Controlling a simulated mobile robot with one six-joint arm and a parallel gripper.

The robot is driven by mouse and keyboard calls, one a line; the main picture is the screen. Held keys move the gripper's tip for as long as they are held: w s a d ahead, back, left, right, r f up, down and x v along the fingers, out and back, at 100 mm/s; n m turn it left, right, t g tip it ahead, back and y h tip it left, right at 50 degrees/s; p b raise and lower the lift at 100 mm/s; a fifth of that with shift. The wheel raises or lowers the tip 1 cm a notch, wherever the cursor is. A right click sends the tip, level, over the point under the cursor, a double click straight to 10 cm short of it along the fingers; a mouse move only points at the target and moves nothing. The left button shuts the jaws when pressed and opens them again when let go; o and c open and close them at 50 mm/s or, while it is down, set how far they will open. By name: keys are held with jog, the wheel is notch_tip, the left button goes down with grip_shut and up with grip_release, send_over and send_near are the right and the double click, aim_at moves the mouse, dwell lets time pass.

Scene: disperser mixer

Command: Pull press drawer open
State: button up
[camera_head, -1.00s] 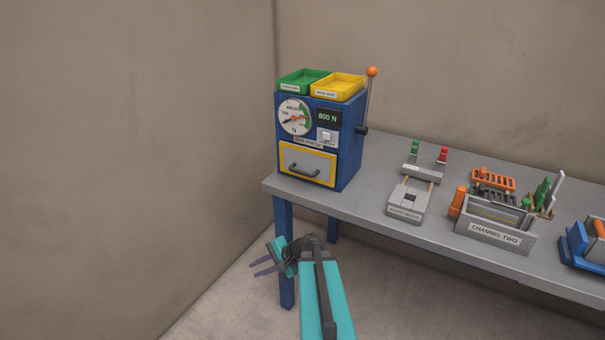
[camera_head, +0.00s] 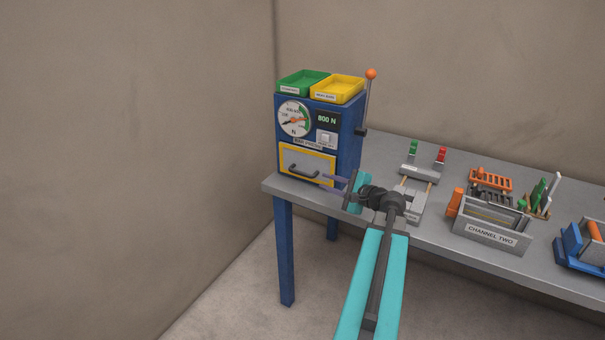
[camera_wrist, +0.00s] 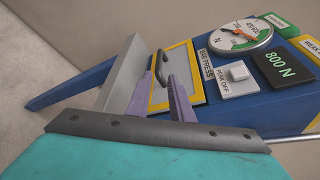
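The press (camera_head: 349,140) is a blue box at the left end of the table. Its drawer (camera_head: 320,167) has a grey front in a yellow frame and looks closed. A dark bar handle (camera_head: 303,172) crosses the drawer front; it also shows in the wrist view (camera_wrist: 161,68).
A green tray (camera_head: 302,82) and a yellow tray (camera_head: 337,89) sit on the press. A lever with an orange knob (camera_head: 371,74) stands at its right side. A grey block fixture (camera_head: 411,200) and the CHANNEL TWO box (camera_head: 493,236) stand further right on the table (camera_head: 372,154).

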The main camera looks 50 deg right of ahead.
aim_at(306, 175)
jog(key=shift+w, duration=0.2)
jog(key=p+x, duration=0.3)
jog(key=x, duration=1)
jog(key=shift+w+f, duration=0.2)
grip_shut()
jog(key=shift+w+d, duration=0.1)
jog(key=shift+d, duration=0.1)
jog(key=shift+a, duration=0.1)
